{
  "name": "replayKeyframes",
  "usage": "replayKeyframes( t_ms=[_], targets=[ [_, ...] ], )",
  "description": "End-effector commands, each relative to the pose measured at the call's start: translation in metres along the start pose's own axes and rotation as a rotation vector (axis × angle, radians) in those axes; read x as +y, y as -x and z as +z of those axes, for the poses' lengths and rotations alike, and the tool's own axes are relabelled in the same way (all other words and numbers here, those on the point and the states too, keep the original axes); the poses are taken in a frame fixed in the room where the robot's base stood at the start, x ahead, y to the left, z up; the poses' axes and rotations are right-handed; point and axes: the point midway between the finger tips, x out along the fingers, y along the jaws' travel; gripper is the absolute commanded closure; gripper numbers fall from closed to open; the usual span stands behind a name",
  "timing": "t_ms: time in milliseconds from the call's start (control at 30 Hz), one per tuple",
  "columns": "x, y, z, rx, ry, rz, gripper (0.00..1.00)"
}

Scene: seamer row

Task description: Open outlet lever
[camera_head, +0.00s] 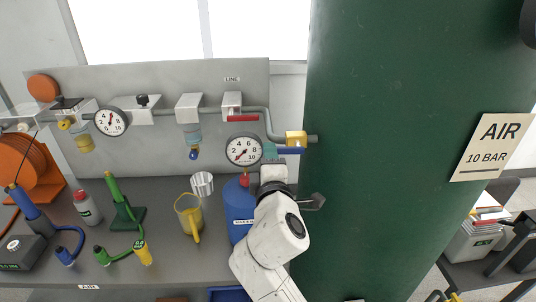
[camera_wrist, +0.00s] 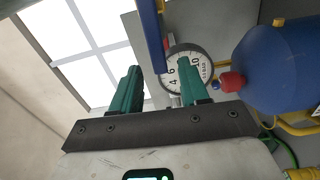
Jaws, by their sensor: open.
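A blue lever (camera_head: 290,150) lies roughly level just under a yellow valve body (camera_head: 296,138) on the pipe beside the green tank; I take it as the outlet lever. In the wrist view the blue lever (camera_wrist: 151,38) comes down from the top, its lower end appearing between my two fingers; touching cannot be told. My gripper (camera_head: 270,152) is at the lever's left end in the head view, partly hidden by my wrist. In the wrist view my gripper (camera_wrist: 160,72) has its teal fingers apart, with nothing held.
A round gauge (camera_head: 244,150) is close to the left of my gripper. A red lever (camera_head: 243,118) sits under the LINE label. A blue bottle (camera_head: 240,212) with a red top stands below, beside my arm. The big green tank (camera_head: 400,150) blocks the right.

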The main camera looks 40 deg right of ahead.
Motion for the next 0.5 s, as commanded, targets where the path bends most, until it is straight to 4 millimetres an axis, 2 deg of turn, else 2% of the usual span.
replayKeyframes(
  t_ms=[100, 233, 500],
  targets=[
    [-0.003, 0.025, -0.001, 0.004, 0.001, 0.001, 0.55],
    [-0.002, 0.047, -0.001, 0.003, 0.001, 0.0, 0.55],
    [-0.001, 0.067, -0.001, 0.001, 0.001, -0.001, 0.55]
  ],
)
